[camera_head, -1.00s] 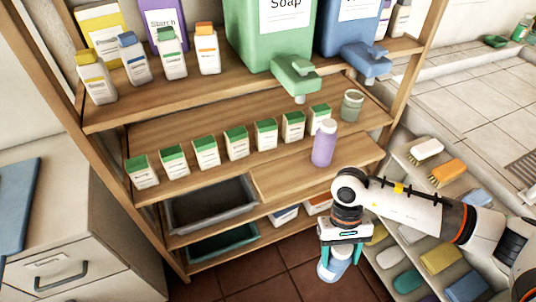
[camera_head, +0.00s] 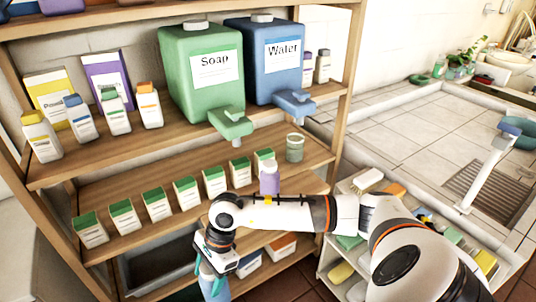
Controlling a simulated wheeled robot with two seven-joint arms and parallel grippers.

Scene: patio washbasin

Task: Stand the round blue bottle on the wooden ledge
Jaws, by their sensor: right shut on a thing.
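The round blue bottle (camera_head: 213,291) is at the bottom edge of the head view, its lower part cut off. My right gripper (camera_head: 208,277) is shut on it, with teal fingers on either side, and holds it in front of the lower shelves. The wooden ledge (camera_head: 302,186) juts from the shelf unit, up and to the right of the gripper. A purple bottle (camera_head: 270,180) stands upright on it. My right forearm hides the ledge's front part. My left gripper is not in view.
Soap (camera_head: 203,75) and water (camera_head: 275,65) dispensers overhang from above. A grey bin (camera_head: 160,268) sits below. Bare ledge shows right of the purple bottle.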

